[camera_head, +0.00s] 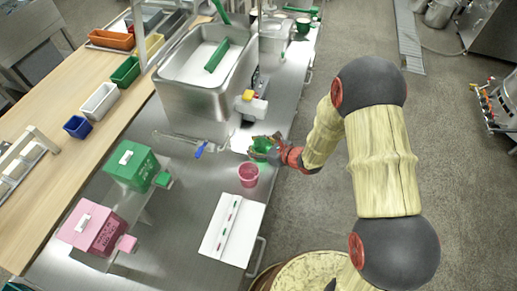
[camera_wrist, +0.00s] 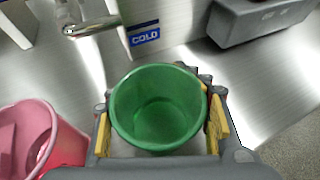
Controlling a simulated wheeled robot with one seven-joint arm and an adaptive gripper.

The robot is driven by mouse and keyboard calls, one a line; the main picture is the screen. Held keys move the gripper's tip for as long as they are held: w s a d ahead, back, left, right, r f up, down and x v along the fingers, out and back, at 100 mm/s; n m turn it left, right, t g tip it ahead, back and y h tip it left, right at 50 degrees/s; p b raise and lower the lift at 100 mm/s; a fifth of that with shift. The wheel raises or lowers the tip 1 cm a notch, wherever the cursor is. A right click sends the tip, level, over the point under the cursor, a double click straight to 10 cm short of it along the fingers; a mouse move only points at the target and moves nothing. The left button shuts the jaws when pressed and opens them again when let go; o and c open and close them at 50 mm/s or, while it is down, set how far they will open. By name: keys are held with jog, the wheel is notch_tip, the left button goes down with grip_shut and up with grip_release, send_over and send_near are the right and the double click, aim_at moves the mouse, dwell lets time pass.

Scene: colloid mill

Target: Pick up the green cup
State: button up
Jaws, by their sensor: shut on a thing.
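The green cup (camera_head: 261,146) is upright at the end of my arm, near the right edge of the steel counter. In the wrist view the green cup (camera_wrist: 157,112) sits between my gripper's fingers (camera_wrist: 158,125), which have yellow pads on both sides. My gripper (camera_head: 276,152) is shut on the cup. The cup's inside looks empty. I cannot tell whether its base touches the counter.
A pink cup (camera_head: 248,174) stands close by, also in the wrist view (camera_wrist: 38,140). A steel tank (camera_head: 185,103) stands behind.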

aim_at(255, 141)
jog(key=shift+r, duration=0.1)
jog(key=shift+c, duration=0.2)
jog(key=shift+r+p, duration=0.6)
jog(key=shift+r, duration=0.8)
jog(key=s+r+p, duration=0.1)
jog(key=s+r, duration=0.1)
jog(key=r, duration=0.1)
jog(key=s+r+p, duration=0.1)
jog(key=s+r, duration=0.2)
jog(key=shift+s+a+r, duration=0.1)
jog(key=shift+a+r, duration=0.05)
jog(key=shift+r, duration=0.05)
jog(key=s, duration=0.1)
jog(key=s+r, duration=0.1)
jog(key=s, duration=0.1)
jog(key=s+r+p, duration=0.1)
jog(key=s, duration=0.1)
jog(key=shift+s+a+r, duration=0.1)
jog(key=shift+s+a, duration=0.1)
jog(key=shift+s+a+r, duration=0.1)
jog(key=shift+s+r, duration=0.25)
jog(key=shift+s, duration=0.45)
jog(key=shift+s+r, duration=0.35)
jog(key=shift+s, duration=0.45)
